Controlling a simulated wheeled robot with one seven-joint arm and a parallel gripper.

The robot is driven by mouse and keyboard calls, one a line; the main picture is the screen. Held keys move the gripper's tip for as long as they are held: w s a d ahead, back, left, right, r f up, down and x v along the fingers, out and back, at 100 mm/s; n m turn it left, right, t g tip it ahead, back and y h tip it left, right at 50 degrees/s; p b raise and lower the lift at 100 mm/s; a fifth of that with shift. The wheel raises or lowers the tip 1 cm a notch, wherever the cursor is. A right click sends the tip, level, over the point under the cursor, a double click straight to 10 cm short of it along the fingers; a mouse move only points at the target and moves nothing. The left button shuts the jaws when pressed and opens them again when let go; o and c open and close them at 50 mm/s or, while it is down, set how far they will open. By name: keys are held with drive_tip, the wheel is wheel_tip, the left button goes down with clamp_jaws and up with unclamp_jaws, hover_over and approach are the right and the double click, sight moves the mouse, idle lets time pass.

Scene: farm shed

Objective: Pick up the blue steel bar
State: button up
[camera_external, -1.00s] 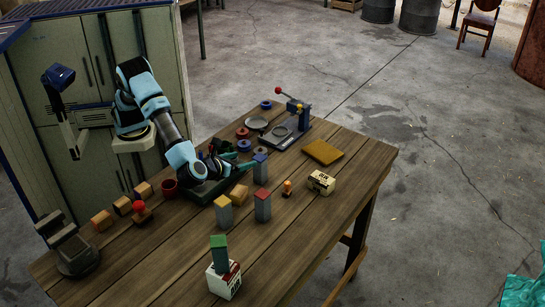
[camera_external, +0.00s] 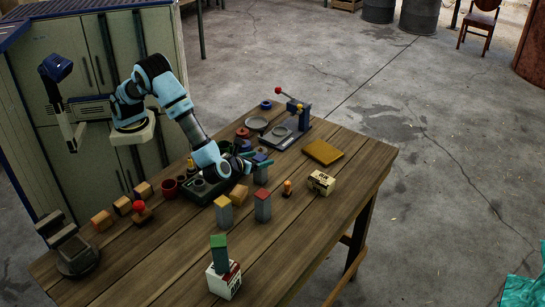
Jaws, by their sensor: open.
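The blue steel bar (camera_external: 261,176) is a short grey upright bar with a blue top, standing toward the middle of the wooden table. My gripper (camera_external: 260,162) is low over the table, right at the bar's upper end. Its jaws are open. The dark fingers overlap the blue top in this view, so I cannot tell whether they touch it or sit around it.
A yellow-topped bar (camera_external: 224,214) and a red-topped bar (camera_external: 263,208) stand just in front. A green-topped bar (camera_external: 219,255) stands on a white box (camera_external: 222,284). A wooden block (camera_external: 238,195) lies close by. The table (camera_external: 330,215) is clear at front right.

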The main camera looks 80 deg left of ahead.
drive_tip(key=shift+w+a+f, duration=0.15)
drive_tip(key=shift+w+a, duration=0.05)
clamp_jaws()
idle(0.6)
